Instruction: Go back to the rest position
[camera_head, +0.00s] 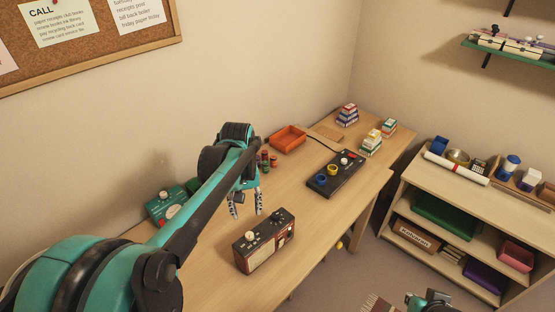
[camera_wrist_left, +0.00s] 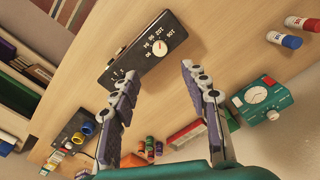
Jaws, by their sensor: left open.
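My left gripper (camera_head: 246,205) hangs above the desk (camera_head: 210,270), with its two fingers apart and nothing between them. In the left wrist view its fingers (camera_wrist_left: 157,78) are spread wide. A dark box with a white knob (camera_head: 263,240) stands on the desk in front of the gripper, apart from it; it also shows in the left wrist view (camera_wrist_left: 130,62), with a marked dial. A teal and black part of my right arm (camera_head: 430,301) shows at the bottom edge; its fingers cannot be made out.
A green box with a dial (camera_head: 166,207) stands by the wall. A black panel with coloured knobs (camera_head: 335,177), an orange tray (camera_head: 288,139) and stacked small boxes (camera_head: 371,143) are farther back. A low shelf (camera_head: 500,196) stands at right. Some desk surface lies clear around the dark box.

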